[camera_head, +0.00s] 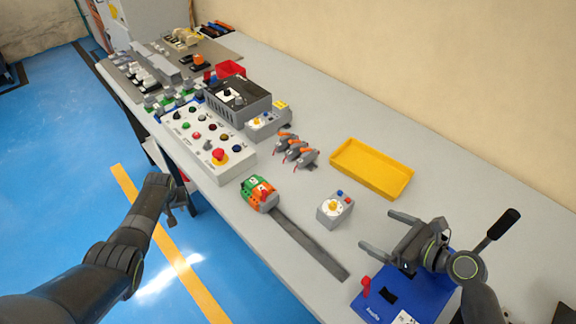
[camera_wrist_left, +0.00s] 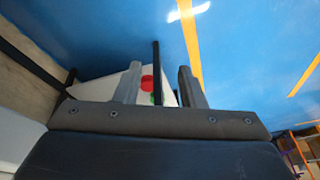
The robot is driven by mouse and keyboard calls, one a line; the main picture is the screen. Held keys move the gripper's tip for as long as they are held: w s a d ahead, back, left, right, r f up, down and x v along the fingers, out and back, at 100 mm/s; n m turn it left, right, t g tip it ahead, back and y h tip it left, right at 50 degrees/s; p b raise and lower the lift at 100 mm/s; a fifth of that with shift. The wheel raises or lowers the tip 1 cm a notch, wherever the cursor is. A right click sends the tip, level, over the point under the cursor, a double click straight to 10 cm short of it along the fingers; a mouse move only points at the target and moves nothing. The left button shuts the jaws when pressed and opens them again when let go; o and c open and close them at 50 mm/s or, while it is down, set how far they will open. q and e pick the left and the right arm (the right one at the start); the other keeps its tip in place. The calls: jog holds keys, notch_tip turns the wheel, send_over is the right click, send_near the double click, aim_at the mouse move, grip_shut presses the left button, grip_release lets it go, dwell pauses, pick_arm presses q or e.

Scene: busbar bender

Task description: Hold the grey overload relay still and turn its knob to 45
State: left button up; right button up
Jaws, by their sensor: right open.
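A small grey overload relay (camera_head: 331,213) stands on the table in the head view. Its top carries a yellow knob (camera_head: 333,205) on a white dial, with a blue and a red button beside it. The dial marks are too small to read. My right gripper (camera_head: 384,231) is open and empty to the right of the relay, its fingers pointing toward it but apart from it. My left gripper (camera_head: 181,204) is off the table's front edge, left of the relay. In the left wrist view its two fingers (camera_wrist_left: 161,82) are apart with nothing held between them.
A similar grey unit (camera_head: 262,127) stands farther back. A yellow tray (camera_head: 371,169) lies behind the relay, three grey-orange connectors (camera_head: 296,151) to its left. Terminal blocks (camera_head: 259,194) on a rail (camera_head: 309,245) lie in front. A blue bender (camera_head: 392,299) sits under my right arm.

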aim_at(330, 207)
pick_arm(q)
jog(key=w+d+r+n, duration=0.1)
jog(key=w+d+r, duration=0.1)
jog(key=w+r, duration=0.35)
jog(key=w+d+r, duration=0.2)
jog(key=r, duration=0.6)
jog(key=w+d+r+n, duration=0.1)
jog(key=w+d+r, duration=0.1)
jog(key=w+r, duration=0.35)
pick_arm(e)
jog(key=shift+w+a, duration=0.1)
pick_arm(q)
jog(key=s+d+r+n+g+h, duration=0.1)
jog(key=s+d, duration=0.4)
jog(key=d, duration=0.8)
jog(key=s+d+r+n+g+h, duration=0.2)
jog(key=s+d, duration=0.4)
jog(key=d, duration=0.7)
jog(key=s+d+r+n+g+h, duration=0.1)
jog(key=s+d, duration=0.5)
jog(key=d, duration=0.7)
notch_tip(330, 207, up, 3)
jog(key=shift+s+d+f+n+g+h, duration=0.2)
jog(key=shift+d+n+g+h, duration=0.2)
jog(key=shift+g+h, duration=0.25)
pick_arm(e)
jog(key=x, duration=1.7)
jog(key=shift+w+a, duration=0.1)
